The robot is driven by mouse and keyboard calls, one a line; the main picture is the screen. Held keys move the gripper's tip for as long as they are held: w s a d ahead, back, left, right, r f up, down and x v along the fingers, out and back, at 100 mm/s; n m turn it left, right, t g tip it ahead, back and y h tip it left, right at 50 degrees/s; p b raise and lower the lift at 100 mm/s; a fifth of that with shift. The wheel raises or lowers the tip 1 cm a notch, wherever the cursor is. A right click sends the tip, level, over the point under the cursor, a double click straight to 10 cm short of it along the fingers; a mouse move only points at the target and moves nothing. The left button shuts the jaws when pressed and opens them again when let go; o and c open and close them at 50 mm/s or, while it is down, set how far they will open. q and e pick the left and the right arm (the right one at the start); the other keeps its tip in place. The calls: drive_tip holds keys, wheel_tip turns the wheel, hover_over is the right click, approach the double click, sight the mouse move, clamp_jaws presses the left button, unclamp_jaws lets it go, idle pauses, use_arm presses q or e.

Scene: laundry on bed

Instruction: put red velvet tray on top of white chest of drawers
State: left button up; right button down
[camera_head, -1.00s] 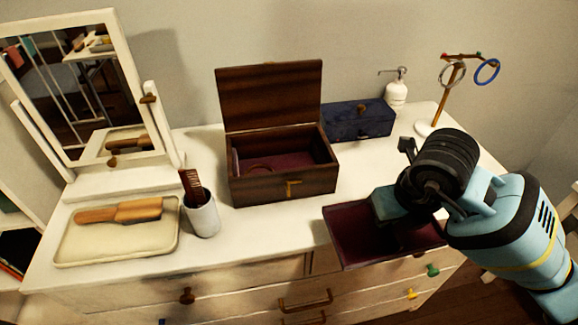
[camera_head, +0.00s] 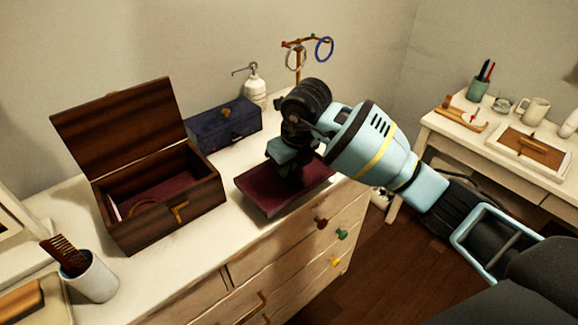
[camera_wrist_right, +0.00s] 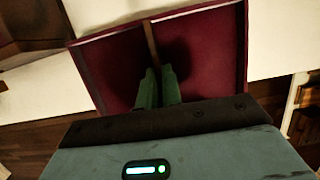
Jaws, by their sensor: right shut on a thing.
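The red velvet tray (camera_head: 262,193) is a shallow dark-red tray with a divider, at the front right of the white chest of drawers (camera_head: 165,272). My right gripper (camera_head: 293,172) comes down onto it from above. In the right wrist view the fingers (camera_wrist_right: 157,88) are shut on the divider of the tray (camera_wrist_right: 205,45). The tray appears over the chest's top near its front edge; I cannot tell whether it touches the top. My left gripper is not in view.
An open wooden box (camera_head: 165,205) stands left of the tray. A dark blue box (camera_head: 222,125), a soap dispenser (camera_head: 255,88) and a ring stand (camera_head: 298,62) are behind it. A cup with a comb (camera_head: 90,278) is at the left. A white desk (camera_head: 465,145) stands at the right.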

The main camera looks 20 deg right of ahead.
drive_tip(key=shift+w+d+f, duration=0.1)
drive_tip(key=shift+w+d, duration=0.3)
drive_tip(key=shift+w, duration=0.35)
drive_tip(key=shift+w+d, duration=0.35)
drive_tip(key=shift+w, duration=0.35)
drive_tip(key=shift+w+d, duration=0.1)
drive_tip(key=shift+w, duration=0.15)
drive_tip(key=shift+w+d+f, duration=0.1)
drive_tip(key=shift+f, duration=1.7)
drive_tip(key=shift+f, duration=0.2)
drive_tip(key=c, duration=1.6)
unclamp_jaws()
drive_tip(key=shift+o, duration=0.2)
